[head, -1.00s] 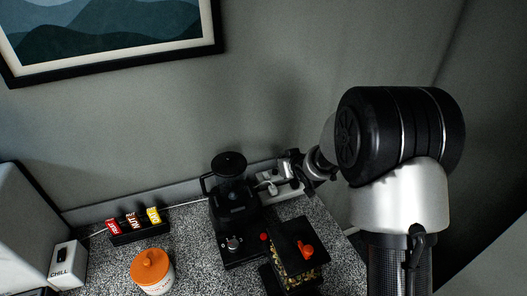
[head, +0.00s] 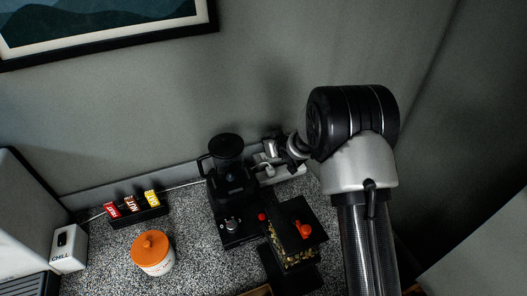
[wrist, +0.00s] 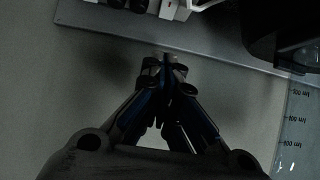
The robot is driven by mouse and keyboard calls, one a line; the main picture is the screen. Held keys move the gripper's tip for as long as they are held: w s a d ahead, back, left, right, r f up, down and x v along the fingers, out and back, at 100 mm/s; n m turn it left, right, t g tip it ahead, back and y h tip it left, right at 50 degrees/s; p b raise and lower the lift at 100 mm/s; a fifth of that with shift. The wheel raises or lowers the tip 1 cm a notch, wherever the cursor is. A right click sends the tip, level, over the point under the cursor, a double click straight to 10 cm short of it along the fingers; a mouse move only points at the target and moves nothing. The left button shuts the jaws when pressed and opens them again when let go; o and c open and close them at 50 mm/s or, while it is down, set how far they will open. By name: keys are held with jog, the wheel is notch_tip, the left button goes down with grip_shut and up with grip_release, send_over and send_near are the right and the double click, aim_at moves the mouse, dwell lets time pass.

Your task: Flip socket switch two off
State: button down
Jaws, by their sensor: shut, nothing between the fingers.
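A white socket strip (head: 291,172) with a plug in it stands at the back of the counter, right of the black coffee machine. My gripper (head: 267,147) is above and behind it in the head view, close to the wall, and covers part of it. A white plug or socket part (wrist: 172,9) is cut off at the top edge, beyond the tips. The individual switches and their positions cannot be made out.
The black coffee machine (head: 232,190) stands close left of my gripper; its clear measuring tank shows in the wrist view (wrist: 300,115). A black-lidded container (head: 298,228) stands in front of the strip. An orange-lidded jar (head: 152,252) and a snack-bar holder (head: 137,214) are further left.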

aim_at(264, 157)
jog(key=x, duration=0.4)
jog(key=shift+f, duration=0.1)
jog(key=f, duration=0.1)
jog(key=f+b, duration=0.1)
jog(key=shift+w+a+f, duration=0.1)
jog(key=shift+w+f, duration=0.2)
jog(key=shift+w+f+b, duration=0.1)
jog(key=shift+f+b, duration=0.2)
jog(key=shift+f, duration=0.4)
jog(key=shift+f, duration=0.3)
jog(key=shift+w+a, duration=0.15)
jog(key=shift+w, duration=0.15)
jog(key=shift+s+f, duration=0.15)
